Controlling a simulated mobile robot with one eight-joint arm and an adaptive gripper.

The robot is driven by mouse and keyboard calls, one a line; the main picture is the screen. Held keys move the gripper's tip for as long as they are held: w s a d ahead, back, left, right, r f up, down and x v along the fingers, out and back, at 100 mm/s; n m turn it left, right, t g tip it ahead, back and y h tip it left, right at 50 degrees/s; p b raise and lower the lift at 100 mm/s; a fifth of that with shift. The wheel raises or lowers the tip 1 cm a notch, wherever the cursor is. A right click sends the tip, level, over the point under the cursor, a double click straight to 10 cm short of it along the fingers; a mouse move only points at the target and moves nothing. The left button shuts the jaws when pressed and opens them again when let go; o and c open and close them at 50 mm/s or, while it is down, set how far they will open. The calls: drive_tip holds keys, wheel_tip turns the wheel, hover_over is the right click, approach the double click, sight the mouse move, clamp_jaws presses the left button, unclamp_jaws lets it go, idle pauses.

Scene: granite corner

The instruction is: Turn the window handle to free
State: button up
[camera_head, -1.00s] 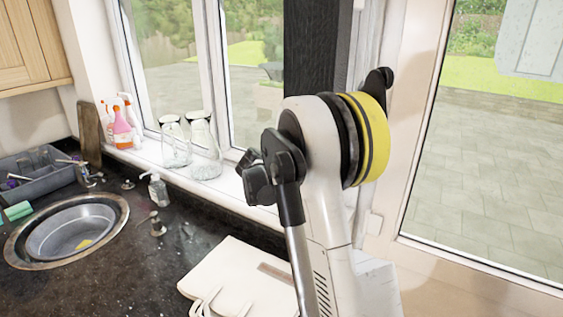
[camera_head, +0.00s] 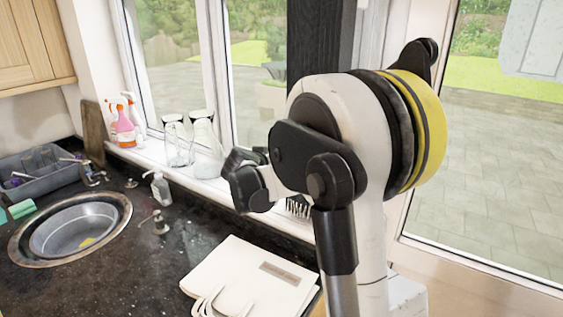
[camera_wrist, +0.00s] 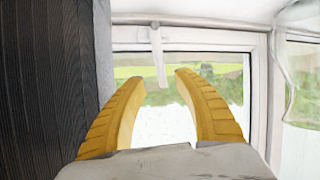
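The window handle (camera_wrist: 158,55) is a slim white lever in the wrist view. It hangs down from the white window frame (camera_wrist: 205,38), in front of the glass. My gripper (camera_wrist: 160,88) has two yellow ribbed fingers spread wide apart with nothing between them. The handle's lower end shows above and between the fingertips, and its distance from them is hard to judge. In the head view my arm covers part of the window frame. The handle cannot be made out there, and the gripper fingers are not clearly visible.
Glass jars (camera_head: 205,150) and spray bottles (camera_head: 123,128) stand on the sill. A soap dispenser (camera_head: 160,188) stands near the round sink (camera_head: 73,229). A white bag (camera_head: 240,275) lies on the dark worktop. A dark ribbed panel (camera_wrist: 45,90) is close to the left finger.

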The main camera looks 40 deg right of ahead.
drive_tip(key=v, duration=0.3)
drive_tip(key=shift+a, duration=0.1)
drive_tip(key=shift+w, duration=0.15)
clamp_jaws()
drive_tip(key=w+d+f+n+g+h+b, duration=0.15)
drive_tip(key=w+n+g+h, duration=0.3)
drive_tip(key=w, duration=0.55)
drive_tip(key=w+a+f+n+g+h, duration=0.3)
drive_tip(key=a+f+n+g, duration=0.1)
drive_tip(key=a+n+g, duration=0.15)
drive_tip(key=s+d+b, duration=0.4)
drive_tip(key=s+d, duration=0.1)
drive_tip(key=d, duration=0.6)
drive_tip(key=shift+r+m, duration=0.35)
drive_tip(key=shift+m, duration=0.05)
